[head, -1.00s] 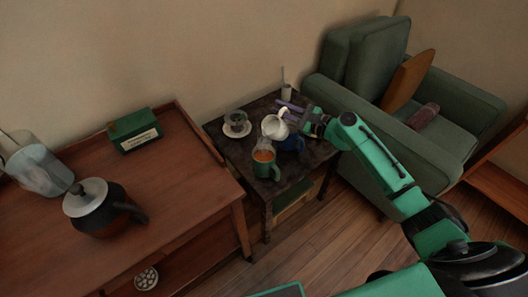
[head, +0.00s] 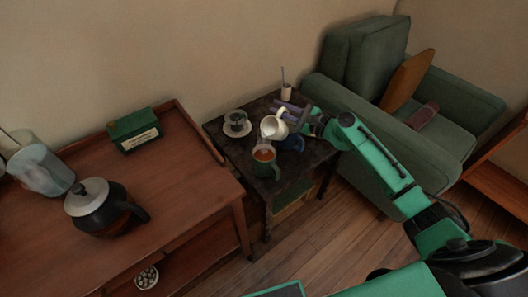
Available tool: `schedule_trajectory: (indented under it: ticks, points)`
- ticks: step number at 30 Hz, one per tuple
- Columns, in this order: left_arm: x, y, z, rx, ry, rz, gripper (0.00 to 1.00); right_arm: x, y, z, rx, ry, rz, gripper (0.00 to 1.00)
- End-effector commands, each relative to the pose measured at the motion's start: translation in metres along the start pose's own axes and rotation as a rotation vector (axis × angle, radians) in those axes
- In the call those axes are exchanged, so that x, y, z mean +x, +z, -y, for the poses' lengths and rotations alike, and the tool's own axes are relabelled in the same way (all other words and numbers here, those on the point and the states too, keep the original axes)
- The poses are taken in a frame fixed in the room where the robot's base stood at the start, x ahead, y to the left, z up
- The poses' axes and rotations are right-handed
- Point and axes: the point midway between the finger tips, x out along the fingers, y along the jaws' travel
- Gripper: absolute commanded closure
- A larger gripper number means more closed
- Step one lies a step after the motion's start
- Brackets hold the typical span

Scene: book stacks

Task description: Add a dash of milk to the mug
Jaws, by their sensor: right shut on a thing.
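A green mug (head: 266,163) with an orange-brown drink in it stands near the front of the small dark table (head: 240,155). A white milk jug (head: 272,128) is just behind and above the mug, tilted toward it. My right gripper (head: 290,112) reaches in from the right and is shut on the jug, at its handle side. Whether milk is flowing from the jug is too small to tell. My left gripper is not in view.
On the small table, a dark cup on a white saucer (head: 237,130) stands left of the jug, a blue mug (head: 293,142) to its right, and a small white pot with a stick (head: 287,91) behind. A wooden sideboard with a teapot (head: 97,204) and green box (head: 134,130) is left; a green armchair (head: 370,70) is right.

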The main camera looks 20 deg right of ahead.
Motion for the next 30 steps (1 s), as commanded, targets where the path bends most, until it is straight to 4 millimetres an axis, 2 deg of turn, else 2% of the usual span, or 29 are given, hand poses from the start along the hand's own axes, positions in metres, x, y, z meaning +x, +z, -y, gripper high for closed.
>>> schedule_trajectory:
  ticks: [30]
  points:
    - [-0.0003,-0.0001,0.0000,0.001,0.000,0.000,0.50,0.0005,0.0036,-0.0026,-0.062,-0.002,-0.005,1.00]
